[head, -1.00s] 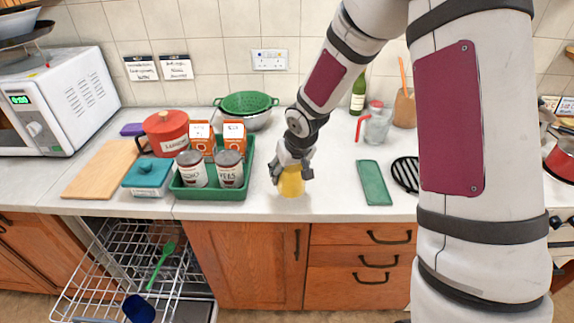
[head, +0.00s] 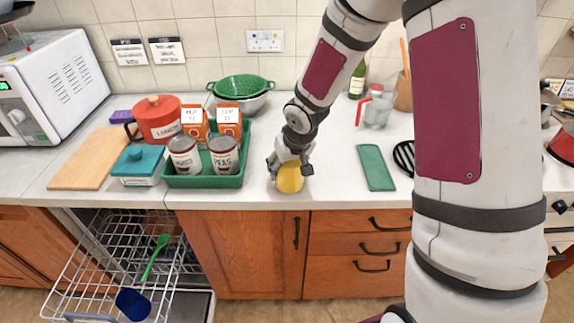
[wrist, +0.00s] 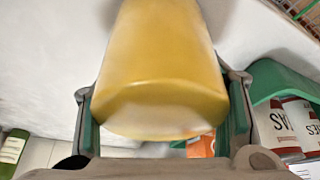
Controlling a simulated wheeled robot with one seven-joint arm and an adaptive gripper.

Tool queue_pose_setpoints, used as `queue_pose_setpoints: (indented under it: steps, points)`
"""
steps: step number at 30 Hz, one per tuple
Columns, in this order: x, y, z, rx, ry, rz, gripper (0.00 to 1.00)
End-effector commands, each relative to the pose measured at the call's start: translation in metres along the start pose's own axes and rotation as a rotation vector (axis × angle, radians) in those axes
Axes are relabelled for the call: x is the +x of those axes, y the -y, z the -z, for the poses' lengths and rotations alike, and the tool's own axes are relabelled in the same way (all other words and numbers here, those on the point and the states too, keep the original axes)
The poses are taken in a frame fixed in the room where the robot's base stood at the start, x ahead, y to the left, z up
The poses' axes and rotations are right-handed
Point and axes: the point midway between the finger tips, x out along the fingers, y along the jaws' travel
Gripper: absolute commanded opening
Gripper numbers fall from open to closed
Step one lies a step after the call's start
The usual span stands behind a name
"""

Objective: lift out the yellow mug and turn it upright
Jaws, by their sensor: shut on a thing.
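The yellow mug (head: 290,179) is between the fingers of my gripper (head: 290,169), over the front part of the counter, right of the green tray. My gripper is shut on it. In the wrist view the mug (wrist: 160,65) fills the upper middle, with a finger on each side. A smooth, closed, rounded end of the mug faces my palm. Its opening and handle are not visible. In the head view its upper part is hidden by my gripper. I cannot tell whether it touches the counter.
The green tray (head: 205,181) holds cans and cartons. A green cloth-like slab (head: 375,175) lies to the right, with a glass jug (head: 377,110) behind. The open dishwasher rack (head: 105,262) holds a blue cup (head: 133,304) and a green spoon (head: 155,256). Counter around the mug is clear.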

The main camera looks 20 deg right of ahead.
Motion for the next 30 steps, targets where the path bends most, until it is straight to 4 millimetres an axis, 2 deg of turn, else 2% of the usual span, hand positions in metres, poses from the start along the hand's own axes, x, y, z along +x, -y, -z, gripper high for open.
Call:
queue_pose_setpoints:
  steps: [17, 18, 20, 21, 30]
  points:
    - [0.0088, -0.0002, -0.0027, 0.000, -0.001, 0.000, 0.22]
    - [0.0083, -0.0002, -0.0028, 0.000, -0.001, 0.000, 0.67]
    - [0.0080, -0.0001, -0.0028, 0.000, -0.001, 0.000, 0.81]
    - [0.0080, -0.0001, -0.0029, 0.000, -0.001, 0.000, 0.84]
    - [0.0080, -0.0001, -0.0035, 0.000, 0.001, 0.000, 0.84]
